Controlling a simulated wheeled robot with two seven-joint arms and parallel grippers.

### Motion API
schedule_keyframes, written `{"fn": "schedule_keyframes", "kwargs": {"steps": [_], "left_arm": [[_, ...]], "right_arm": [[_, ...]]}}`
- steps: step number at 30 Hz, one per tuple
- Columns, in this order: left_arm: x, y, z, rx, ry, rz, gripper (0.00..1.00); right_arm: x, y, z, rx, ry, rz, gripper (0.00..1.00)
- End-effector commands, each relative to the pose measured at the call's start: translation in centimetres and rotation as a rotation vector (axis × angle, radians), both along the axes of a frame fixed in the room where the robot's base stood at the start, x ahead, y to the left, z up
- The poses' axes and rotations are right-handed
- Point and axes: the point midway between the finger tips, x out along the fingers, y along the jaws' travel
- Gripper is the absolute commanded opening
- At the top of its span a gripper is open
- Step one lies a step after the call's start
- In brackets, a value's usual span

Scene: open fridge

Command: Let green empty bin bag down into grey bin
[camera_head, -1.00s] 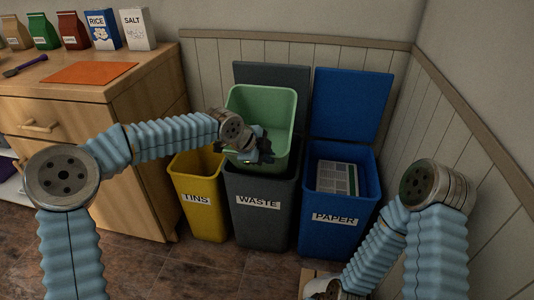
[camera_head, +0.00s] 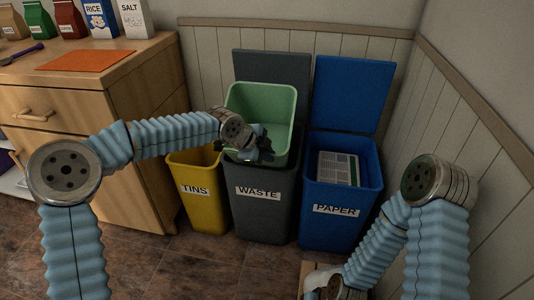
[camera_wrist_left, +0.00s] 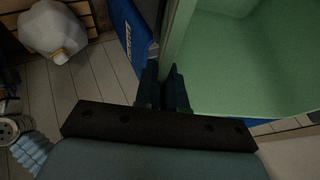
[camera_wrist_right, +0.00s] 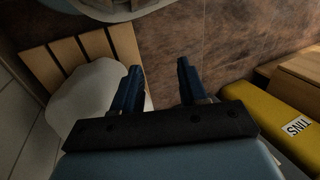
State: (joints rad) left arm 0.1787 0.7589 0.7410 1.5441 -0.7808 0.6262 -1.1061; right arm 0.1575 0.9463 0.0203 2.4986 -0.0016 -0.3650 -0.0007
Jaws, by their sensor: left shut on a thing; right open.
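The green empty bin bag (camera_head: 262,100), a stiff open-topped liner, is upright with its lower part inside the mouth of the grey bin (camera_head: 265,215) labelled WASTE. Its upper part stands above the bin's rim. My left gripper (camera_head: 262,152) is shut on the near wall of the bag; the closed fingers (camera_wrist_left: 165,80) show beside the green wall in the left wrist view. The bag's bottom is hidden inside the bin. My right gripper (camera_wrist_right: 158,78) is open and empty, low at the right near the floor.
The grey bin's raised lid (camera_head: 272,66) is behind the bag. The yellow TINS bin (camera_head: 203,212) is close on the left, the open blue PAPER bin (camera_head: 335,225) close on the right. A white jug (camera_wrist_left: 55,32) stands on wooden slats near my right gripper. A wooden counter (camera_head: 130,95) is at left.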

Motion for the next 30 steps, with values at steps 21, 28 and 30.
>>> {"fn": "schedule_keyframes", "kwargs": {"steps": [21, 28, 30], "left_arm": [[-0.4, 0.6, 0.3, 0.0, 0.003, 0.002, 0.39], [-2.5, 3.1, 4.3, 0.002, 0.0, 0.004, 0.39], [-3.2, 3.9, 5.7, 0.001, 0.001, 0.004, 0.39]], "right_arm": [[0.1, -0.1, -0.3, -0.001, -0.001, -0.002, 0.43], [0.0, -0.1, -0.1, -0.001, 0.0, -0.001, 0.43], [0.0, 0.0, -0.1, 0.0, -0.001, 0.0, 0.43]]}}
